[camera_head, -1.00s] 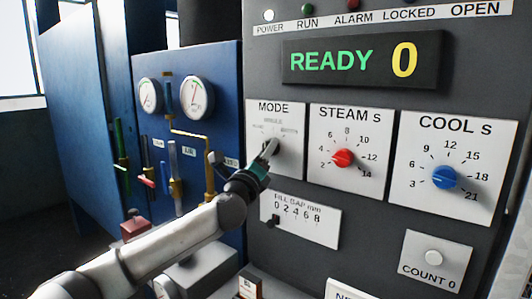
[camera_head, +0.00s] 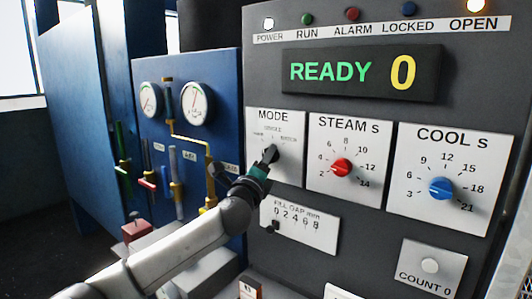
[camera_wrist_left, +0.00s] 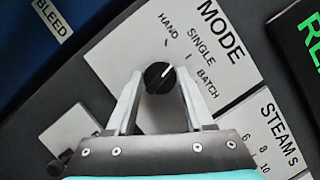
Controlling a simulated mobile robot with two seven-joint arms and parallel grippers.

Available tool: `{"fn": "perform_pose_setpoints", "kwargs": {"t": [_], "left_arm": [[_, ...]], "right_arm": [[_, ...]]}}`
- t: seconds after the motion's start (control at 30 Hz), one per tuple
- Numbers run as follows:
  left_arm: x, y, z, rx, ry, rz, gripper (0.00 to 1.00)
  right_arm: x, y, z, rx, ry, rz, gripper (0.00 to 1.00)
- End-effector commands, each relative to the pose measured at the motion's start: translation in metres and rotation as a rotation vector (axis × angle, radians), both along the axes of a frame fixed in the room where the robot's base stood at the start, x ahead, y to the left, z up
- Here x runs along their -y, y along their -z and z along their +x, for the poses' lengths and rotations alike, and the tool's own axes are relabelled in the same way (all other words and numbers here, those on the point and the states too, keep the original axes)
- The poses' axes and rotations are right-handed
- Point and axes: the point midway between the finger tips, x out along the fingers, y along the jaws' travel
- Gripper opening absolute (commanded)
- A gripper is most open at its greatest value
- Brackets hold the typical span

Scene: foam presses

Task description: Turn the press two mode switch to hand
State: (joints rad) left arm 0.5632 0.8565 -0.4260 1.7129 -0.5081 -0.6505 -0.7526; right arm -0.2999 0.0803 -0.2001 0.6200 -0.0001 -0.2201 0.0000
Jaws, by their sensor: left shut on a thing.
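The mode switch (camera_wrist_left: 160,77) is a round black knob with a white pointer line, on a white MODE plate (camera_wrist_left: 232,75) marked HAND, SINGLE and BATCH. In the left wrist view its line points roughly toward SINGLE. In the head view the switch (camera_head: 270,154) is partly covered by my gripper. My left gripper (camera_wrist_left: 158,95) has its pale fingers on either side of the knob and is shut on it. In the head view my left gripper (camera_head: 262,165) reaches the plate from the lower left. My right gripper is not in view.
The red STEAM dial (camera_head: 341,167) and blue COOL dial (camera_head: 441,188) are to the right. A fill gap slider (camera_head: 275,227) is just below. The display (camera_head: 362,73) reads READY 0. A blue panel with gauges (camera_head: 194,102) and valve handles stands at left.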

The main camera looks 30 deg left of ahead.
Motion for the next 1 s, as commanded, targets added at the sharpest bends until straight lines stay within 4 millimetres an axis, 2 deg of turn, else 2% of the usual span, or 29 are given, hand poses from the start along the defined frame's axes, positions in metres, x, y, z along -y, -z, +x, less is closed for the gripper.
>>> {"fn": "perform_pose_setpoints", "kwargs": {"t": [0.03,0.1,0.5,0.7,1.0], "left_arm": [[0.001,-0.004,0.0,-0.005,0.0,-0.046,0.0],[0.001,-0.005,0.0,-0.011,0.001,-0.107,0.0],[0.001,-0.006,0.0,-0.034,-0.001,-0.414,0.0],[0.001,-0.005,0.0,-0.041,-0.001,-0.508,0.0],[0.001,-0.003,0.0,-0.045,0.0,-0.564,0.0]], "right_arm": [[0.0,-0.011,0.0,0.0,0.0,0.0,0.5],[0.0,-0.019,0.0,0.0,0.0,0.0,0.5],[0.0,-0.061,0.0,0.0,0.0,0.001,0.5],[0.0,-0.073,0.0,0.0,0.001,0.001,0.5],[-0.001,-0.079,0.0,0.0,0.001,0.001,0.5]]}}
